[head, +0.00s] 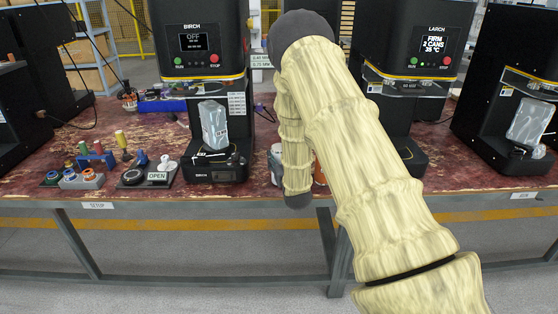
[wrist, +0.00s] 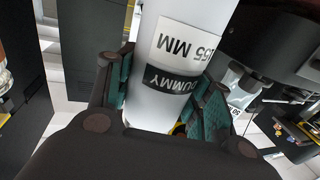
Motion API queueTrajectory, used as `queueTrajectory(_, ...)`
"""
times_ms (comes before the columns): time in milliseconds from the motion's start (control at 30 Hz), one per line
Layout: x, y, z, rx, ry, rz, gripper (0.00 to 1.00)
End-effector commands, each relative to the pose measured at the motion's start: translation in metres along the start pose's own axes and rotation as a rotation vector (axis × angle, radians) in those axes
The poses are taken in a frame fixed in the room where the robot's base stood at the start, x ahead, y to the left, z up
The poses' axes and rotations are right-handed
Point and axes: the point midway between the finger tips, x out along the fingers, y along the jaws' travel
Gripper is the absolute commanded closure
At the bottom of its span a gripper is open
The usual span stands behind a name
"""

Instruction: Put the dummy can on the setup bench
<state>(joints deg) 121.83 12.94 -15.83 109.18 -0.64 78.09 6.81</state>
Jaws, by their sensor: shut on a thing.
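The dummy can (wrist: 190,60) is a white cylinder with a "155 MM" label and a black "DUMMY" label, upside down in the wrist view. My gripper (wrist: 163,95) is shut on it, with a green-padded finger on each side. In the head view my arm hides the gripper, and I cannot make out the can there. The setup bench (head: 135,197) is the red-brown, worn top with a "SETUP" tag on its front edge at the left.
The BIRCH machine (head: 203,45), its screen reading OFF, and the LARCH machine (head: 420,45) stand on the bench. Coloured tooling (head: 90,160) and an "OPEN" holder (head: 150,177) sit at front left. Bare bench shows between the tooling and the back-left items.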

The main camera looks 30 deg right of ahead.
Motion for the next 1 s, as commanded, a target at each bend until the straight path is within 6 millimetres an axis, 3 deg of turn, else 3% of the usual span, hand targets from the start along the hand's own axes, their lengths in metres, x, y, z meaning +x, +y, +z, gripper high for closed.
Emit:
queueTrajectory(467,0.0,0.0002,0.0112,0.0,0.001,0.0,0.78)
queueTrajectory(500,0.0,0.0002,0.0109,0.0,0.0,0.0,0.45)
queueTrajectory(600,-0.0001,0.0001,0.0106,0.0,0.0,0.0,0.28)
queueTrajectory(1000,0.0,0.0,0.0069,0.0,0.001,0.0,0.28)
